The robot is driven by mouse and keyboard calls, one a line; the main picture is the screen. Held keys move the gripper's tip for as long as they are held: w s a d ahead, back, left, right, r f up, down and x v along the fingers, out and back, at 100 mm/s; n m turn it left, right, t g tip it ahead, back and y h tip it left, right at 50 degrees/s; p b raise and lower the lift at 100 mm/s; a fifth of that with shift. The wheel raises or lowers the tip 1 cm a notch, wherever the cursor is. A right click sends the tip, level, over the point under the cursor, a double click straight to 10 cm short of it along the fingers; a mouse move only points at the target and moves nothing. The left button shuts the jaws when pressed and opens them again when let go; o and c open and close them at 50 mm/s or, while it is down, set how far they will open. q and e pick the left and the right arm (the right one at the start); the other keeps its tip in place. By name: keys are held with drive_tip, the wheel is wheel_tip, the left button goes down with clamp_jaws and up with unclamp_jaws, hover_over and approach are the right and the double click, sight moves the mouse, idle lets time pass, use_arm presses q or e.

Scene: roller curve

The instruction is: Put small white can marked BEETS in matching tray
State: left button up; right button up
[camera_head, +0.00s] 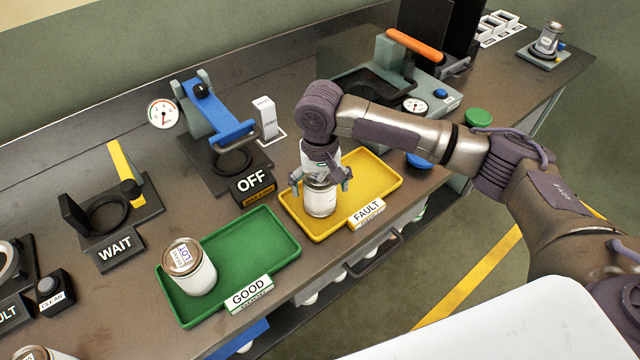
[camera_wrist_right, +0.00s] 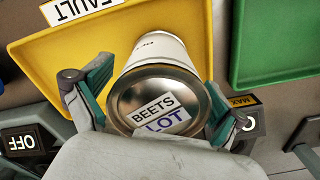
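The small white can marked BEETS (camera_head: 320,201) stands upright in the yellow tray (camera_head: 385,188) labelled FAULT. In the right wrist view its silver lid (camera_wrist_right: 155,98) shows a BEETS and LOT label. My right gripper (camera_head: 321,183) is above the can, with its fingers spread on either side of the lid and small gaps showing. The fingers also show around the can in the right wrist view (camera_wrist_right: 157,100). A green tray (camera_head: 262,235) labelled GOOD lies to the left. My left gripper is out of view.
Another white can (camera_head: 196,274) stands at the left end of the green tray. A blue-handled press (camera_head: 215,120) with an OFF sign stands behind the trays. A WAIT fixture (camera_head: 110,205) is farther left. An orange-handled machine (camera_head: 400,75) stands behind my right arm.

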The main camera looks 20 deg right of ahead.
drive_tip(key=shift+r, duration=0.1)
wheel_tip(320, 180, up, 12)
drive_tip(key=shift+r+b, duration=0.1)
drive_tip(key=shift+b, duration=0.9)
